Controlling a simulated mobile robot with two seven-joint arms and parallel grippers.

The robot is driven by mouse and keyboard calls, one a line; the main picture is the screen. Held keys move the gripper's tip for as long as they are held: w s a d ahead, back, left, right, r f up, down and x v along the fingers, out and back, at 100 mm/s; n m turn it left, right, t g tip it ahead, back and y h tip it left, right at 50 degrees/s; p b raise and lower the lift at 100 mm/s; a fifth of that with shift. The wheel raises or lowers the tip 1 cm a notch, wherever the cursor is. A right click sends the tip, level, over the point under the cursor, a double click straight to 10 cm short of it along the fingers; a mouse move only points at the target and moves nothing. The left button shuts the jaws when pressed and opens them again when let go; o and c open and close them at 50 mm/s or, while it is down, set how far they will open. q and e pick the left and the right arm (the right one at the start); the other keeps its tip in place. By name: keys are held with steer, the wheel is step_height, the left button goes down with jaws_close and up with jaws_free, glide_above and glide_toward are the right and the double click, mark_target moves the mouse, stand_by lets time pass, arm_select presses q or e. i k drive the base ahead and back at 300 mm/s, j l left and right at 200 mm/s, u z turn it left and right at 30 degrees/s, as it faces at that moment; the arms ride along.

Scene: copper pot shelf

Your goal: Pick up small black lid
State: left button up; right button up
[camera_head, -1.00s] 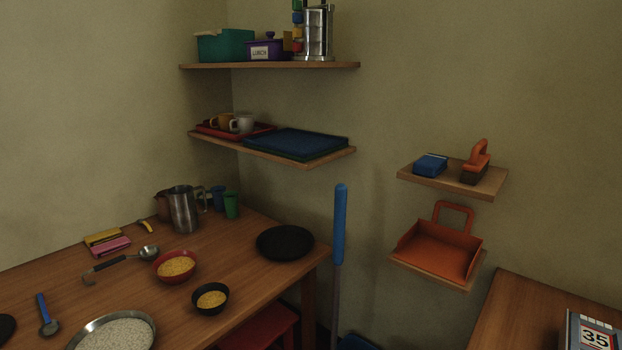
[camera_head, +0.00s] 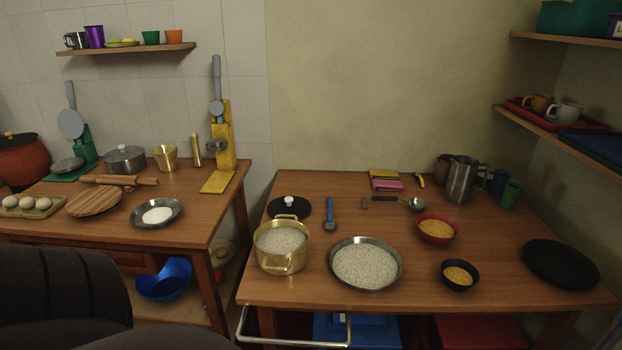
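A small black lid (camera_head: 289,208) with a pale knob on top lies flat on the right-hand wooden table (camera_head: 340,185). It sits just behind a brass pot (camera_head: 282,246) filled with pale grains, which partly covers its front edge. A larger plain black disc (camera_head: 561,264) without a visible knob lies at the table's right end. Neither of my grippers shows in the head view. A dark rounded shape at the lower left is part of my own arm.
A steel pan (camera_head: 365,264) of grain, a blue-handled spoon (camera_head: 330,214), a ladle (camera_head: 413,204), a red bowl (camera_head: 437,229) and a small black bowl (camera_head: 459,275) share the table. A metal rail (camera_head: 293,343) runs along its front. A left table (camera_head: 215,215) holds cookware.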

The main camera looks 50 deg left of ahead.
mark_target(298, 206)
steer(key=u, duration=1.75)
